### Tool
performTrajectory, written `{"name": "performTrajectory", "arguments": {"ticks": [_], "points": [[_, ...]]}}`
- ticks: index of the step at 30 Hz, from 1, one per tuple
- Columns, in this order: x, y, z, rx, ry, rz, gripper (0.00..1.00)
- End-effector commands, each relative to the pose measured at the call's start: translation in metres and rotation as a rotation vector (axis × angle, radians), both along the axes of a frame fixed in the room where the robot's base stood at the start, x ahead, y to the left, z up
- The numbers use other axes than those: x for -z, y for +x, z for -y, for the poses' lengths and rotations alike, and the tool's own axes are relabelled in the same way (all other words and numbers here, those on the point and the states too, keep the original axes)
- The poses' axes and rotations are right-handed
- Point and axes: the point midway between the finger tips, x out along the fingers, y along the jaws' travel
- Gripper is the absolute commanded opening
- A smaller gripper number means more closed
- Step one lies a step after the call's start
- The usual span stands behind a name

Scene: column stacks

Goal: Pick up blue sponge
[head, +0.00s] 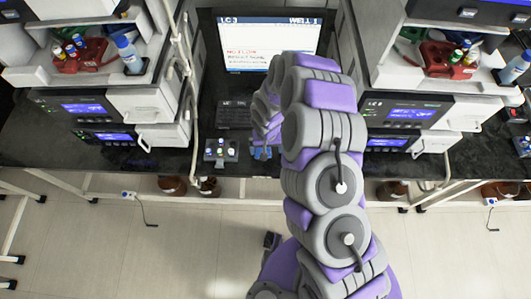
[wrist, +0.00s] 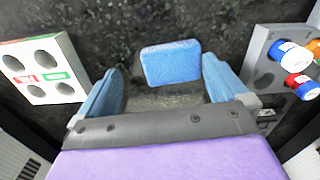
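The blue sponge (wrist: 171,63) lies on the dark bench top in the wrist view, a small rounded block just past the middle of my gripper's opening. My gripper (wrist: 162,80) is open, with one blue finger on each side of the picture and a clear gap between them. The sponge sits near the level of the fingertips and shows apart from both fingers. In the head view my gripper (head: 262,152) is low over the bench's front part, largely behind my arm. The blue there cannot be told apart as sponge or fingers.
In the wrist view a white holed rack (wrist: 43,70) stands left, and a grey rack (wrist: 268,75) with capped vials stands right. The head view shows a vial rack (head: 220,150), a keyboard (head: 234,114), a monitor (head: 268,45) and instrument stacks on both sides.

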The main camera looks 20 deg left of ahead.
Motion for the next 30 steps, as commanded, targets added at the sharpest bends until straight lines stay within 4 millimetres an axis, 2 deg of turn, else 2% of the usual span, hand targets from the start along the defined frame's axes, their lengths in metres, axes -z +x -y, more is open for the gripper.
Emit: {"name": "performTrajectory", "arguments": {"ticks": [2, 8, 18, 26, 30], "points": [[0.0101, -0.0011, -0.0038, -0.002, -0.007, -0.001, 0.99], [0.0105, 0.0002, -0.0073, -0.001, -0.008, 0.003, 0.99], [0.0088, 0.0006, 0.0015, 0.001, 0.001, 0.0, 0.66], [0.0095, 0.0, -0.0044, -0.001, -0.005, 0.002, 0.41], [0.0096, 0.0003, -0.0052, -0.001, -0.005, 0.003, 0.4]]}}
